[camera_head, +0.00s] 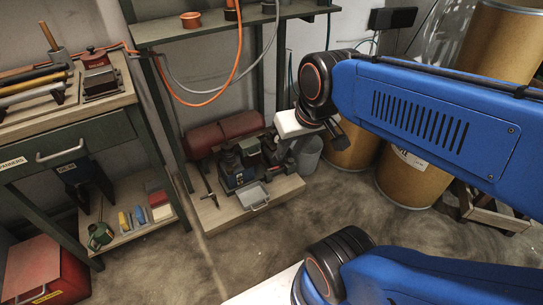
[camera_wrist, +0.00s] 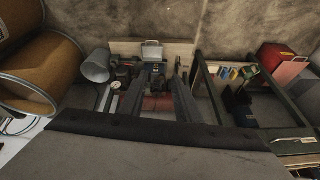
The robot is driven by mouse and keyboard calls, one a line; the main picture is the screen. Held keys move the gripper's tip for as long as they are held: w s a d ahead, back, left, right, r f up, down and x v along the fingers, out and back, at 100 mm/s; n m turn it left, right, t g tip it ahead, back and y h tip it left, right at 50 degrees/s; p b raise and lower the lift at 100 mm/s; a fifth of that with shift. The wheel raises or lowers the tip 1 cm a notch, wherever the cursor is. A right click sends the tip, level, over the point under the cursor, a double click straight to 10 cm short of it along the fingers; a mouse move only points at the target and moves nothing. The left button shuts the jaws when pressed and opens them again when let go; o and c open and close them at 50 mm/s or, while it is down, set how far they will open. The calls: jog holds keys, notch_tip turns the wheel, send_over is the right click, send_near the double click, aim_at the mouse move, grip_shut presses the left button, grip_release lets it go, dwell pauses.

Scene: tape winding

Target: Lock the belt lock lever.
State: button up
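I cannot make out a belt lock or its lever in either view. My gripper (camera_wrist: 159,78) shows in the wrist view as two dark fingers standing apart, with nothing held between them. Beyond the fingers is a small dark and blue machine (camera_head: 238,168) on a low wooden board (camera_head: 222,214). A grey metal tray (camera_head: 255,196) is at the machine's front; it also shows in the wrist view (camera_wrist: 152,51). A dark red rounded case (camera_head: 213,136) lies behind the machine. My blue arm reaches in from the right in the head view.
A workbench (camera_head: 66,158) with hand tools stands left, above a red toolbox (camera_head: 45,272). A green shelf (camera_head: 215,27) with hanging hoses is above the board. A grey bucket (camera_head: 307,155) and brown drums (camera_head: 405,178) stand right. The floor in front is open.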

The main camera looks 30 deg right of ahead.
jog(key=w+d+f+m+g+y, duration=0.1)
jog(key=w+f+m, duration=0.1)
jog(key=w, duration=0.5)
jog(key=w+d+f+m, duration=0.1)
jog(key=w+d+m, duration=0.15)
jog(key=w, duration=0.45)
jog(key=m+y, duration=0.3)
jog(key=m, duration=1.1)
send_over(279, 167)
jog(key=s+d, duration=0.4)
jog(key=d, duration=0.2)
notch_tip(279, 167, down, 37)
jog(key=shift+g, duration=0.3)
jog(key=x, duration=1.7)
grip_shut()
